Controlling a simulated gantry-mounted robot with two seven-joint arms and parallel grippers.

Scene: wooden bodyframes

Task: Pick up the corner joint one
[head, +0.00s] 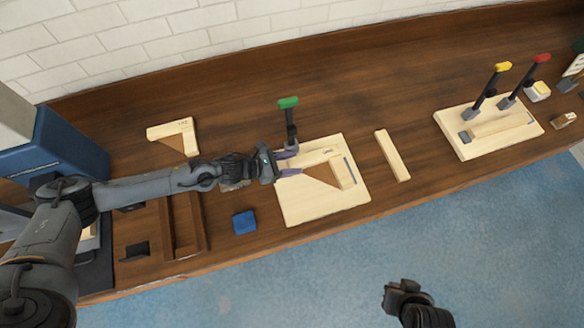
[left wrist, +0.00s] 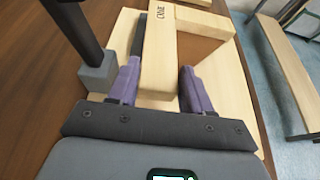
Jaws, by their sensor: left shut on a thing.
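The corner joint one (head: 343,174) is a pale wooden L-shaped piece with a brown inner brace. It lies over the pale board (head: 298,211) below the green-handled clamp (head: 290,120). My left gripper (head: 286,163) is at the left end of that bar. Its purple fingers (left wrist: 158,72) are on both sides of the bar and shut on it. My right gripper (head: 402,293) is dark and apart from the table, over the blue floor; its fingers are unclear.
Another corner piece (head: 187,137) lies at the back left. A loose wooden bar (head: 392,156) lies right of the board. A second board (head: 522,130) bears yellow- and red-handled clamps. A blue block (head: 244,222) and brown tray (head: 200,235) stand left. The rear middle table is clear.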

